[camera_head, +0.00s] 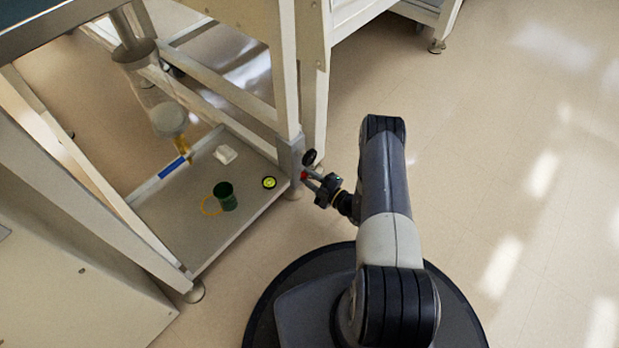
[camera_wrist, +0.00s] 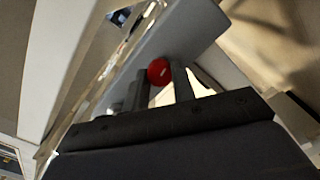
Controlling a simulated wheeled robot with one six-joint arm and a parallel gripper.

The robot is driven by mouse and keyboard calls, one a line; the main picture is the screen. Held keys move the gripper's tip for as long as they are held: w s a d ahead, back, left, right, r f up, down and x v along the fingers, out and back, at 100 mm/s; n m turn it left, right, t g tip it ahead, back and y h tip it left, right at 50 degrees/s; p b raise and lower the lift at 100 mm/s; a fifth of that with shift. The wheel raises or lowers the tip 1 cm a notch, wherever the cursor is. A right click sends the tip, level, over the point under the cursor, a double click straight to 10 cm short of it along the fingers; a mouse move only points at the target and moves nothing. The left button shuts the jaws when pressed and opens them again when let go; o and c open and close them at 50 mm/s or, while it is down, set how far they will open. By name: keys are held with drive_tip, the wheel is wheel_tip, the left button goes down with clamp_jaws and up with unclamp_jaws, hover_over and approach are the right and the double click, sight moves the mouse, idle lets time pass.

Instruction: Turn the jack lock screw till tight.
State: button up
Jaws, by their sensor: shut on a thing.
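The jack lock screw has a red round knob (camera_head: 304,175) on the grey sleeve (camera_head: 291,158) at the foot of the frame's front leg. In the wrist view the red knob (camera_wrist: 159,71) shows a short pale mark on its face and sits between my fingertips. My gripper (camera_head: 311,179) reaches in from the right, with its fingers shut on the knob. The wrist view shows my gripper (camera_wrist: 162,82) with one finger on each side of the knob. The screw's shank is hidden behind the knob.
A low shelf (camera_head: 225,225) left of the leg holds a green cup (camera_head: 226,196), a yellow-green round level (camera_head: 269,183) and a white block (camera_head: 225,154). A black round knob (camera_head: 309,157) is close above my fingers. Open floor (camera_head: 500,170) lies to the right.

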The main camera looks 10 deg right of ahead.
drive_tip(key=shift+m, duration=1.2)
drive_tip(key=o, duration=1)
drive_tip(key=shift+s, duration=0.1)
drive_tip(key=p+v, duration=0.3)
drive_tip(key=v, duration=0.7)
drive_tip(key=shift+s+d, duration=0.25)
drive_tip(key=shift+s, duration=0.05)
drive_tip(key=shift+w+a, duration=0.1)
drive_tip(key=shift+w, duration=0.05)
drive_tip(key=b+x, duration=0.3)
drive_tip(key=x, duration=0.7)
drive_tip(key=shift+w+a, duration=0.15)
drive_tip(key=shift+w, duration=0.1)
